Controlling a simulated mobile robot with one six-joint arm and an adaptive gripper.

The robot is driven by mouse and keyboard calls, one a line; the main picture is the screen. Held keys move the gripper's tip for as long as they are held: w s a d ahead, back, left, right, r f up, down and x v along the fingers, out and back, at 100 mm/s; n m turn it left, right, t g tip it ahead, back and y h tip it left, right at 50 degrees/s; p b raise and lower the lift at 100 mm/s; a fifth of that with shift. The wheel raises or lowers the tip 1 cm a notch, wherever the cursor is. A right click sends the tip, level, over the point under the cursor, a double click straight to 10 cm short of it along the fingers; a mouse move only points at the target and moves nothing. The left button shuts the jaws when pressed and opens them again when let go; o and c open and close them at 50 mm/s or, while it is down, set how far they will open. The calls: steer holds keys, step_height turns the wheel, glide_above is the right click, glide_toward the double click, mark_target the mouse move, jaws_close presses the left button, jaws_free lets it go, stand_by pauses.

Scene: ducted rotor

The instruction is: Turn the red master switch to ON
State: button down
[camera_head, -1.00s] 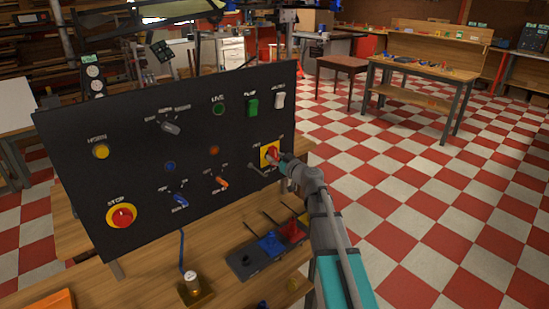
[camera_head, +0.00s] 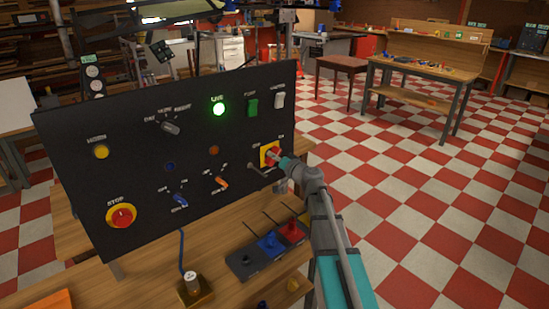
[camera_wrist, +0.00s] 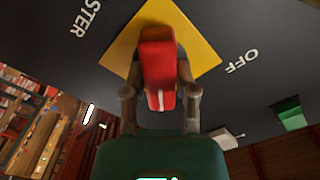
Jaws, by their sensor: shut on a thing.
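The red master switch (camera_wrist: 158,72) sits on a yellow square plate (camera_wrist: 196,42) on the black panel (camera_head: 110,110). In the wrist view its red handle stands between my two fingers, and my gripper (camera_wrist: 160,85) is shut on it. The lettering "OFF" and part of "MASTER" show beside the plate. In the head view my gripper (camera_head: 277,157) reaches the yellow plate (camera_head: 264,150) at the panel's right side and partly hides the switch. The green LIVE lamp (camera_head: 218,109) is lit.
The panel also carries a red STOP button (camera_head: 122,216), a yellow button (camera_head: 100,151), a grey selector (camera_head: 170,128) and small levers. Below, a block with coloured levers (camera_head: 268,245) and a brass-based knob (camera_head: 193,286) stand on the wooden bench.

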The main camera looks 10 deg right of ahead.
steer(key=shift+m, duration=0.3)
steer(key=shift+c, duration=2)
jaws_free()
steer(key=v, duration=1.2)
steer(key=shift+f, duration=0.1)
